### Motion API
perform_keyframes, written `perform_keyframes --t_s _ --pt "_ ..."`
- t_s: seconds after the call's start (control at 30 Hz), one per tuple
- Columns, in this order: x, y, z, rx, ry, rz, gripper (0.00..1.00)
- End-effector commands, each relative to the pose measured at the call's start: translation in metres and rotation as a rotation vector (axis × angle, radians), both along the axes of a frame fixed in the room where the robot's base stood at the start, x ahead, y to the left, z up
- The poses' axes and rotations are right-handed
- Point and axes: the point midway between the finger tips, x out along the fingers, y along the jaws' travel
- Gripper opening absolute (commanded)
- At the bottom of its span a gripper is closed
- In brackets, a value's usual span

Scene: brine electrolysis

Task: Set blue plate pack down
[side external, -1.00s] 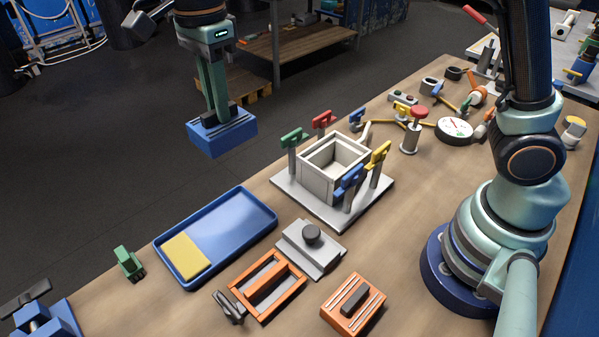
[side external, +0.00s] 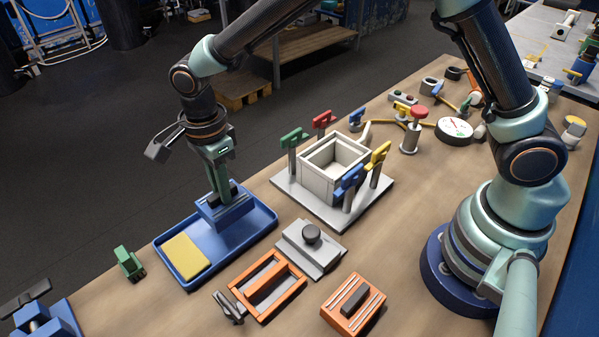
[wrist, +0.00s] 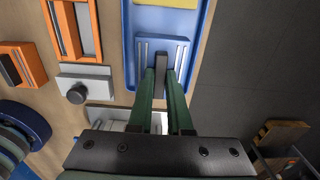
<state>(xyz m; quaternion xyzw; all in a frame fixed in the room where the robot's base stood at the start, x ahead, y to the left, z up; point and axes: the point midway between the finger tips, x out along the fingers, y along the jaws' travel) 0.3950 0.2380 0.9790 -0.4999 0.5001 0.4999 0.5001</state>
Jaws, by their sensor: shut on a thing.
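The blue plate pack (side external: 226,213) is in my gripper (side external: 222,200), within the right part of the blue tray (side external: 259,244). In the side view it is low in the tray; I cannot tell whether it touches the tray floor. In the wrist view the plate pack (wrist: 150,50) shows its light stripes and a dark grip block, with the green fingers of my gripper (wrist: 161,72) shut on that block. The tray (wrist: 203,20) surrounds it there. A yellow pad (side external: 186,254) lies in the tray's left end, beside the pack.
A white open box (side external: 330,170) with coloured clamps stands right of the tray. A grey lid with a black knob (side external: 311,245), an orange frame (side external: 267,287) and an orange block (side external: 353,303) lie in front. A green clip (side external: 128,263) is to the left.

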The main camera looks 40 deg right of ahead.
Motion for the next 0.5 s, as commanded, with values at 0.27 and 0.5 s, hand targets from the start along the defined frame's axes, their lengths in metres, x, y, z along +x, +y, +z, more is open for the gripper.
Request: perform_keyframes --t_s 0.27,0.5 --pt "-0.001 0.0 -0.033 -0.002 0.003 0.0 0.0" --pt "0.0 0.0 -0.045 0.001 -0.001 0.0 0.0"
